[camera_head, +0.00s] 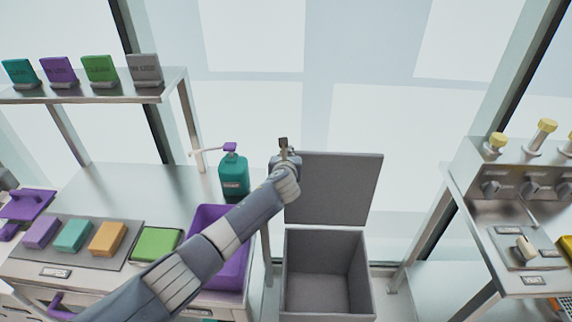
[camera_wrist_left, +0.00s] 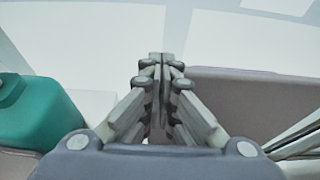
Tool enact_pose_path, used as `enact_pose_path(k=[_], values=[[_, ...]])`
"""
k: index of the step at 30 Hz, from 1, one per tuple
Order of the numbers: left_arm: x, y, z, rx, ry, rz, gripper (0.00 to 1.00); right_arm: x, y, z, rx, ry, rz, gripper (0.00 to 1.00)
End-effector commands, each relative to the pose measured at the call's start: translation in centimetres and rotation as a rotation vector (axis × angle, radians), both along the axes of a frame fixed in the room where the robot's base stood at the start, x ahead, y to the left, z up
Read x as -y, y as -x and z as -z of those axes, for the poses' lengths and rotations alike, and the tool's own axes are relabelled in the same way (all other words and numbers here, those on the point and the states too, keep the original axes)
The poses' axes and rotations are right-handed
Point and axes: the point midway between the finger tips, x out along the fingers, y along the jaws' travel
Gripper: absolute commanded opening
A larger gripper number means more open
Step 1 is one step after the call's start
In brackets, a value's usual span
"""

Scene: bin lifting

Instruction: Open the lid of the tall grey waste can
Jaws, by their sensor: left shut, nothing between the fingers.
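The tall grey waste can (camera_head: 368,285) stands in the middle of the head view, between the left counter and the right bench. Its lid (camera_head: 335,190) stands up at the back, and the empty-looking inside shows. My left gripper (camera_head: 283,143) is at the lid's upper left corner; I cannot tell whether it touches the lid. In the left wrist view the fingers (camera_wrist_left: 160,62) are shut together with nothing between them, and the lid (camera_wrist_left: 250,100) shows to their right. My right gripper is not in view.
A teal pump bottle (camera_head: 233,175) stands close left of my left gripper; it also shows in the left wrist view (camera_wrist_left: 40,112). A purple bin (camera_head: 232,268) lies under my left arm. Sponges sit on the left counter (camera_head: 120,185). A bench with yellow-topped knobs (camera_head: 500,165) stands at the right.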

Motion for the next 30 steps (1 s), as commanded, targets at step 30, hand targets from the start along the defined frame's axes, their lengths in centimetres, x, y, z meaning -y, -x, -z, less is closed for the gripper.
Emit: enact_pose_path(k=[30], values=[[0.0,9.0,-3.4,0.0,-0.001,0.0,0.0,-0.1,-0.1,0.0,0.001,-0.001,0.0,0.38]])
